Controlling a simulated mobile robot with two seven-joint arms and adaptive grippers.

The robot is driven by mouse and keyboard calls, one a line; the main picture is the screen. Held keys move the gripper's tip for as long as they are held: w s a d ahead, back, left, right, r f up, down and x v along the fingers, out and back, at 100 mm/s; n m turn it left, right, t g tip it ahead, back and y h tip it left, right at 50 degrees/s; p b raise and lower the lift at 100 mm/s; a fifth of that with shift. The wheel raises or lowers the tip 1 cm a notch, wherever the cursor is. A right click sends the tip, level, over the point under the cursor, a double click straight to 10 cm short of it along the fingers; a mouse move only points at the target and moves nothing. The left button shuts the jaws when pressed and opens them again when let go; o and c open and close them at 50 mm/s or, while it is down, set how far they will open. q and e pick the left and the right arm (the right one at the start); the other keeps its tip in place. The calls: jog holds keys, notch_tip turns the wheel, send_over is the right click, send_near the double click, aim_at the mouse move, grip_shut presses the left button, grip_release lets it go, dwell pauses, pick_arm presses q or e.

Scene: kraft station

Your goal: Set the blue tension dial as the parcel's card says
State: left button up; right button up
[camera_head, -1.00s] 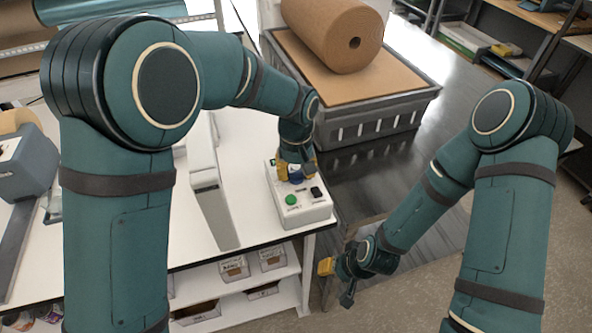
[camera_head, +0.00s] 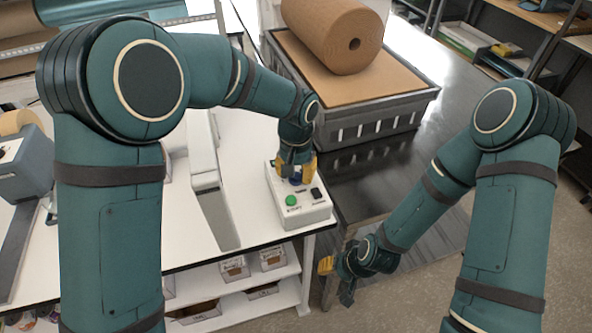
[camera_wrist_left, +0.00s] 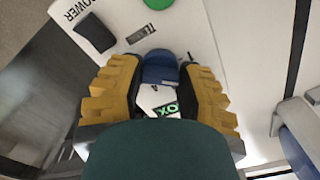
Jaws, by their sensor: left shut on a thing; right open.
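The blue tension dial (camera_head: 295,180) is on the white control box (camera_head: 300,212) at the front right corner of the white table. My left gripper (camera_head: 297,171) points down over the box, with its yellow fingers on either side of the dial. In the left wrist view the blue dial (camera_wrist_left: 159,67) is between those fingers (camera_wrist_left: 158,88). A white patch with green-backed lettering shows beside the dial, partly hidden. My right gripper (camera_head: 326,266) is open and empty, low beside the table's right end. I cannot make out the parcel's card.
The box also has a green START button (camera_head: 291,200) and a black POWER switch (camera_head: 315,193). A grey crate (camera_head: 375,122) with a brown paper roll (camera_head: 335,35) stands behind to the right. A shelf below the table holds several small bins (camera_head: 235,268).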

aim_at(296, 173)
pick_arm(q)
jog(key=shift+s+m, duration=0.1)
jog(key=shift+m, duration=1)
jog(key=shift+f, duration=0.1)
jog(key=o, duration=1.2)
notch_tip(296, 173, up, 12)
jog(key=shift+r, duration=0.1)
